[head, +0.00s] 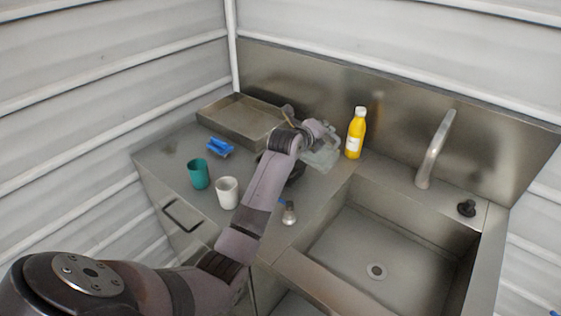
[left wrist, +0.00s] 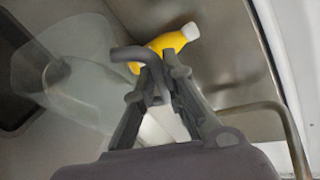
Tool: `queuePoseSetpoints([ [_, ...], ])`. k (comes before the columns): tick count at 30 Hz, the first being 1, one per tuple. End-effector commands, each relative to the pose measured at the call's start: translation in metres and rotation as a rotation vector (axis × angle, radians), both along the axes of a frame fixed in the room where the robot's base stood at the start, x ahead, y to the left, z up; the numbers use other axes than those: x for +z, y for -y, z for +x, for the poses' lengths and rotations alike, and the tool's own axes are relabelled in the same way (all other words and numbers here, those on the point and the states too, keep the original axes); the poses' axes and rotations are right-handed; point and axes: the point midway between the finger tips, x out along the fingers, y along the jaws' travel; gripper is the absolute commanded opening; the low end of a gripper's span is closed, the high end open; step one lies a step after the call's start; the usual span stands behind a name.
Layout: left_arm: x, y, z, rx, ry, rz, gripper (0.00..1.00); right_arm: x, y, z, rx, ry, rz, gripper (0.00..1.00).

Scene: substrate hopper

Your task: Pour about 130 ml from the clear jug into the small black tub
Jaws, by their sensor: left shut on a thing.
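The clear jug (head: 322,156) is at my left gripper (head: 314,130), near the back of the steel counter. In the left wrist view the jug (left wrist: 85,60) is a see-through shape left of the fingers. My left gripper (left wrist: 158,72) is shut on the jug, seemingly at its handle; the exact contact is hard to see. I cannot tell whether the jug is tilted or what level it holds. The small black tub (head: 296,175) is mostly hidden behind my left arm, just below and left of the jug. My right gripper is not in view.
A yellow bottle (head: 356,134) stands right of the jug. A teal cup (head: 198,174), a white cup (head: 228,193) and a blue object (head: 220,148) are on the left counter. A metal tray (head: 225,128) lies behind. The sink (head: 390,245) and faucet (head: 433,150) are right.

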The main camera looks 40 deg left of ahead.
Motion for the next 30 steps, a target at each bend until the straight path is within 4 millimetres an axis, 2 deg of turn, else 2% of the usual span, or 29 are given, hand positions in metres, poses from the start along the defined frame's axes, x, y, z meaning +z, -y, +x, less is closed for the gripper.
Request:
queuePoseSetpoints([
  [30,0.0039,0.0062,-0.0018,-0.008,0.039,-0.12,0.0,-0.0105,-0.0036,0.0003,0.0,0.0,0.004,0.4],
])
